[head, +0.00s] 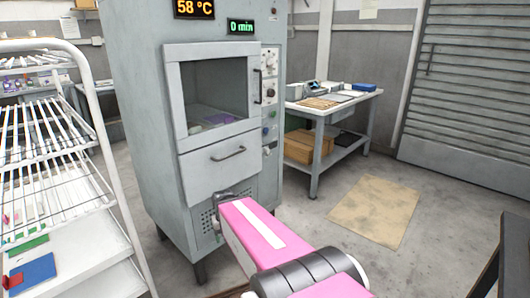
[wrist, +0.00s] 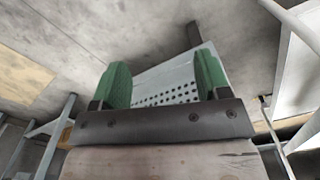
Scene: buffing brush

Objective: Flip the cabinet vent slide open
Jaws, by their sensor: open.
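The grey cabinet (head: 150,130) stands left of centre in the head view. Its perforated vent panel (head: 207,217) is low on the front, below the drawer, partly hidden by my arm. In the wrist view the vent panel (wrist: 168,92) shows its rows of holes between the fingers. My gripper (wrist: 164,78) is open, with two green finger pads apart and nothing seen held between them. In the head view my gripper (head: 228,198) is low in front of the vent area. I cannot make out the vent slide itself, nor whether the fingers touch the panel.
Above the vent are a drawer with a handle (head: 228,153) and a windowed door (head: 213,95). A white wire rack (head: 125,235) stands close on the left. A work table (head: 318,109) with a cardboard box (head: 308,147) stands behind right. The floor at right is open, with a tan mat (head: 375,210).

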